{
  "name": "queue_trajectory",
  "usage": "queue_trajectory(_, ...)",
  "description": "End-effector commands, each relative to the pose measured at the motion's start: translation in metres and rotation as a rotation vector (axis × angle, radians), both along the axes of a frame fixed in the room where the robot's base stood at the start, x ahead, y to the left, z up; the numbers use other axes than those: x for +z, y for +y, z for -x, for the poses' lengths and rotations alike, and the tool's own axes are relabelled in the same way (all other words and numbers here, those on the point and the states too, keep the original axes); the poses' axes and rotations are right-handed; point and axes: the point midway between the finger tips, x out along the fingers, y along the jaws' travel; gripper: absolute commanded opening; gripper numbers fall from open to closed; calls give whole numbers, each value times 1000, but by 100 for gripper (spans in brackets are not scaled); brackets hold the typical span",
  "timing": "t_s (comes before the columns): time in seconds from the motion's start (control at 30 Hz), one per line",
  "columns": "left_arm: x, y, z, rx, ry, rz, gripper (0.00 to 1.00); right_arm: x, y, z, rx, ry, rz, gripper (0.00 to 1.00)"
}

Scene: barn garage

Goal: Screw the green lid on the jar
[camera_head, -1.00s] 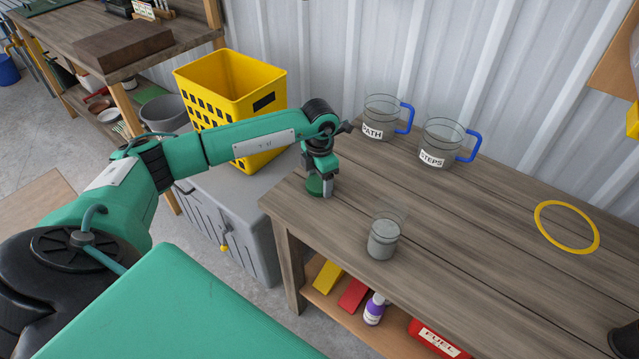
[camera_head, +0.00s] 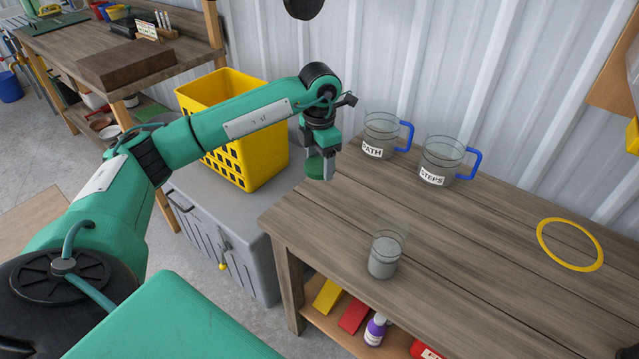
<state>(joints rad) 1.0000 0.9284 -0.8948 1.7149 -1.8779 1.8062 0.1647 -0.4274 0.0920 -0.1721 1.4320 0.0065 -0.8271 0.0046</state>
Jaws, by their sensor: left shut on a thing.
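The green lid (camera_head: 315,168) is held in my left gripper (camera_head: 320,170), which is shut on it and points down. The lid is raised above the left back part of the workbench top. The jar (camera_head: 384,258) is clear glass with greyish contents in its lower part. It stands upright and open near the front edge of the bench, to the right of and nearer than the lid. The lid and jar are apart. My right gripper is not in view.
Two clear mugs with blue handles, labelled PATH (camera_head: 381,137) and STEPS (camera_head: 441,163), stand at the back of the workbench (camera_head: 480,265). A yellow ring (camera_head: 570,245) lies at right. A yellow basket (camera_head: 262,150) sits on a grey chest (camera_head: 235,235) at left.

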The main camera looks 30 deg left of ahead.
Motion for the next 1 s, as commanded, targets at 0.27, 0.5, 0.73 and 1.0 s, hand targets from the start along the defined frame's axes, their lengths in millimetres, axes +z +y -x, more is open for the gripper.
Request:
queue_trajectory(0.27, 59, 0, -1, -1, -2, 0, 45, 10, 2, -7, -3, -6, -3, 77)
queue_trajectory(0.5, 74, 0, 0, 0, 0, 1, 45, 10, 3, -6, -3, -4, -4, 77)
queue_trajectory(0.73, 75, 0, 0, 0, 1, 0, 45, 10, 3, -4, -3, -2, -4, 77)
queue_trajectory(1.0, 75, -1, 0, -3, 0, 1, 45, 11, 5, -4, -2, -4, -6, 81)
